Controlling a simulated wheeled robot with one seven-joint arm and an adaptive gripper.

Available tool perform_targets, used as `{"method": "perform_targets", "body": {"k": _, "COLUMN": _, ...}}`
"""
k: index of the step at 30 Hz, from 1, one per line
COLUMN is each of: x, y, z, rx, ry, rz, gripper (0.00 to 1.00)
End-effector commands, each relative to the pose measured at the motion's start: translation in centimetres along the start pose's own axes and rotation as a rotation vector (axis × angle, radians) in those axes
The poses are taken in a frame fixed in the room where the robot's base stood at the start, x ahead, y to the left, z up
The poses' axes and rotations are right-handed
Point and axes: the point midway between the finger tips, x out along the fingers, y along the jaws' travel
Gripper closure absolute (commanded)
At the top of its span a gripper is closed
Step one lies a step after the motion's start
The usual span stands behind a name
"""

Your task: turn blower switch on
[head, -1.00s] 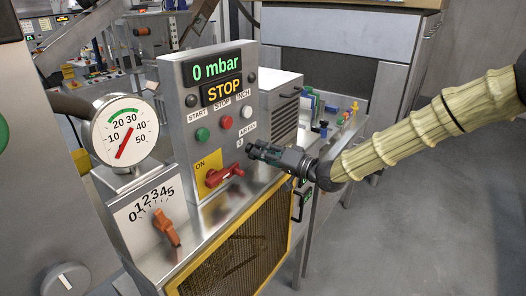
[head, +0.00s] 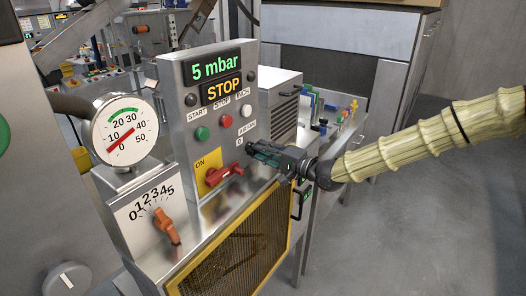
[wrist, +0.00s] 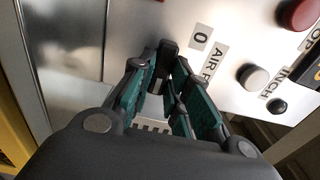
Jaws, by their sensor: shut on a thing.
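The grey control panel (head: 190,140) stands left of my gripper (head: 254,150) in the head view. My gripper is at the panel's lower right, by the small "0" and AIR labels. In the wrist view my gripper (wrist: 167,75) has its green-padded fingers closed in around a dark switch lever (wrist: 167,52), which I take for the blower switch. The fingers hide most of the lever, so its exact position cannot be told. The "0" label (wrist: 200,38) and the partly covered AIR label (wrist: 214,58) lie just right of the fingertips.
A red rotary handle (head: 224,174) on a yellow ON plate sits close left of my gripper. Green, red and white buttons are above. The display (head: 215,67) reads 5 mbar, with STOP (head: 222,90) below. A round gauge (head: 125,131) and an orange knob (head: 166,227) are further left.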

Motion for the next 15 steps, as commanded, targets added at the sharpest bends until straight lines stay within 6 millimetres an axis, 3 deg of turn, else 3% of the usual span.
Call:
{"method": "perform_targets", "body": {"k": 13, "x": -0.05, "y": 0.16, "z": -0.03, "rx": 0.011, "ry": 0.001, "rz": 0.002, "gripper": 1.00}}
{"method": "perform_targets", "body": {"k": 14, "x": -0.05, "y": 0.16, "z": -0.03, "rx": 0.012, "ry": 0.001, "rz": 0.002, "gripper": 0.79}}
{"method": "perform_targets", "body": {"k": 15, "x": -0.05, "y": 0.16, "z": -0.02, "rx": 0.011, "ry": 0.001, "rz": 0.002, "gripper": 0.71}}
